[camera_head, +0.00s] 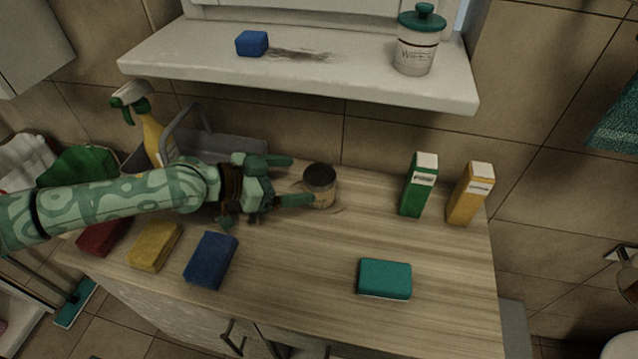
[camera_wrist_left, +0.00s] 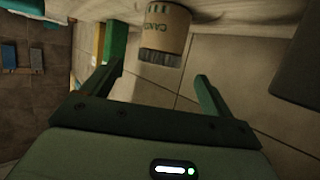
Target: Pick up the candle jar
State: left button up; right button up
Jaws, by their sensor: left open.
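The candle jar (camera_head: 320,187) stands upright on the wooden counter (camera_head: 310,275), with a dark top and a pale labelled body. It also shows in the left wrist view (camera_wrist_left: 165,28), just ahead of the fingers, with part of its label readable. My left gripper (camera_head: 294,181) is open, its fingers pointing right toward the jar. In the head view one fingertip lies behind the jar's left side and the other in front of it. In the wrist view its fingers (camera_wrist_left: 160,78) are spread apart with nothing held between them. My right gripper is not in view.
Green (camera_head: 419,185) and yellow (camera_head: 470,193) cartons stand to the jar's right. A teal sponge (camera_head: 384,279) and a blue cloth (camera_head: 211,260) lie nearer the front. A shelf (camera_head: 300,75) with a lidded jar (camera_head: 417,45) overhangs the back. A spray bottle (camera_head: 151,134) stands behind my arm.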

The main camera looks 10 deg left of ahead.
aim_at(305, 179)
pick_arm(q)
jog(key=x, duration=0.3)
jog(key=shift+a+f, duration=0.1)
jog(key=shift+f, duration=0.1)
jog(key=x, duration=0.3)
jog(key=b+x, duration=0.1)
jog(key=x, duration=0.1)
jog(key=shift+w+d+r, duration=0.25)
jog(key=shift+d+r, duration=0.05)
jog(key=shift+d, duration=0.1)
jog(key=shift+r, duration=0.1)
jog(key=c, duration=1.2)
